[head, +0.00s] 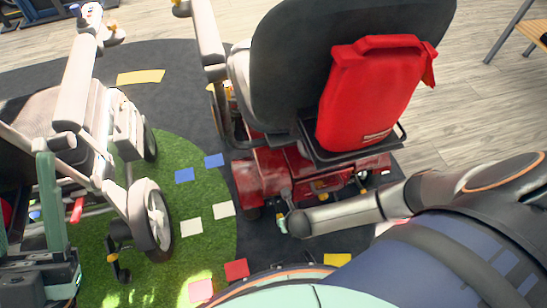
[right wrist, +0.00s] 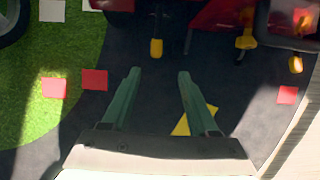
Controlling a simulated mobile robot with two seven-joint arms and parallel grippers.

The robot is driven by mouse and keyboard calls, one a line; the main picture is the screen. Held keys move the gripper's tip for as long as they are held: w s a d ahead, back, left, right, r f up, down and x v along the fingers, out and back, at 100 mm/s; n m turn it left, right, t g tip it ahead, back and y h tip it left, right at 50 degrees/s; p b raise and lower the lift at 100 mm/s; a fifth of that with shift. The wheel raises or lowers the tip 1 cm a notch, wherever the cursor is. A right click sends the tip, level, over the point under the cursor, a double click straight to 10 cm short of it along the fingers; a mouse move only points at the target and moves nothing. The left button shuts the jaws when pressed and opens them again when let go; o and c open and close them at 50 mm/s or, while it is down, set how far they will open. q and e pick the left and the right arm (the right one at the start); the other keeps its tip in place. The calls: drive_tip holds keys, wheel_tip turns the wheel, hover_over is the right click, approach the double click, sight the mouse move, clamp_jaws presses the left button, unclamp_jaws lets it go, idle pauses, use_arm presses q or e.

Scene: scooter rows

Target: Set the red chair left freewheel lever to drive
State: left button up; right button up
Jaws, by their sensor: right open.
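The red chair (head: 270,172) stands at the centre of the head view, its back toward me, with a dark seat back and a red bag. Its red rear body also shows at the top of the right wrist view (right wrist: 215,12). A yellow-tipped lever (right wrist: 156,48) hangs below the body there, just beyond and between my fingertips. Another yellow lever (right wrist: 245,41) hangs farther right. My right gripper (right wrist: 156,74) is open and empty, apart from the levers. In the head view its arm partly covers the chair's lower rear. I cannot tell the lever settings.
A pale wheelchair (head: 85,115) stands at left on green turf (head: 190,225). Coloured floor tiles lie around, including a yellow one (head: 337,260) near my arm. A wooden bench (head: 535,30) stands at the top right. Dark floor behind the red chair is mostly clear.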

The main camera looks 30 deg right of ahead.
drive_tip(key=b+x, duration=0.2)
drive_tip(key=x, duration=0.1)
drive_tip(key=b+x, duration=0.3)
drive_tip(key=x, duration=0.1)
drive_tip(key=b+x, duration=0.3)
drive_tip(key=x, duration=0.1)
drive_tip(key=shift+w+a, duration=0.15)
drive_tip(key=shift+a, duration=0.25)
drive_tip(key=shift+w+d+f+b, duration=0.1)
drive_tip(key=shift+w+f+b, duration=0.3)
drive_tip(key=shift+f, duration=0.25)
use_arm(q)
wheel_tip(320, 180, down, 10)
drive_tip(key=d, duration=0.1)
drive_tip(key=shift+w+r+g, duration=0.15)
drive_tip(key=shift+w+g, duration=0.15)
use_arm(e)
drive_tip(key=shift+c, duration=0.2)
clamp_jaws()
drive_tip(key=shift+s, duration=0.1)
